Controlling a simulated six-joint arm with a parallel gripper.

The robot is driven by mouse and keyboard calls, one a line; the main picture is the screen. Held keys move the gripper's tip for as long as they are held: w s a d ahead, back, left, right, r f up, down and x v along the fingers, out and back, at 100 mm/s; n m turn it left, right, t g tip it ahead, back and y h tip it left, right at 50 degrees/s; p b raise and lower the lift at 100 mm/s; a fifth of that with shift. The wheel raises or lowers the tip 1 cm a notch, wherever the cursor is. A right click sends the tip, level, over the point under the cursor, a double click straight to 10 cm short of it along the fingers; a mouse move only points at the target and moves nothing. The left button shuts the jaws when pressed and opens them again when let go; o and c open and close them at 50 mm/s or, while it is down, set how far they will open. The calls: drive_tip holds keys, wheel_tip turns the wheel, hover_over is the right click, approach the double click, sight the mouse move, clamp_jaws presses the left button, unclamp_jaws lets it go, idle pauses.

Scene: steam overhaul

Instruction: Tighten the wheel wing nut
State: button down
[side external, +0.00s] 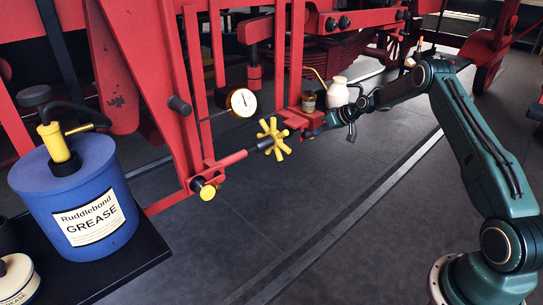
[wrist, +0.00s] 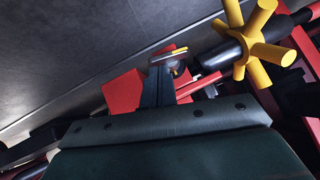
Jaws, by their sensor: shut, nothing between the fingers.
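A yellow spoked wheel nut (side external: 273,139) sits on the dark end of a red rod in the side view. It shows large at the upper right of the wrist view (wrist: 250,45). My gripper (side external: 311,133) is to the right of the wheel, in front of a red block, and apart from the wheel. In the wrist view my gripper (wrist: 169,56) points away from the camera, its fingers together and empty, with the wheel off to their right. The fingertips are small in the side view. I cannot tell how tight the wheel is.
A red frame with a round gauge (side external: 242,102) stands behind the wheel. A white jug (side external: 337,93) and a small jar (side external: 309,101) are close to my gripper. A blue grease can (side external: 75,195) stands on a dark shelf at left. The grey floor in front is clear.

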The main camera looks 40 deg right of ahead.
drive_tip(key=shift+d+f+m+y, duration=0.2)
drive_tip(key=shift+f+m+y, duration=0.15)
drive_tip(key=shift+y, duration=0.25)
drive_tip(key=shift+d+f+m+y, duration=0.2)
drive_tip(key=shift+m+y, duration=0.15)
drive_tip(key=shift+y, duration=0.25)
drive_tip(key=shift+f, duration=0.1)
drive_tip(key=shift+d+f, duration=0.2)
drive_tip(key=shift+f, duration=1.25)
idle(0.3)
drive_tip(key=v, duration=1.4)
drive_tip(key=shift+f, duration=0.15)
drive_tip(key=shift+s+a, duration=0.1)
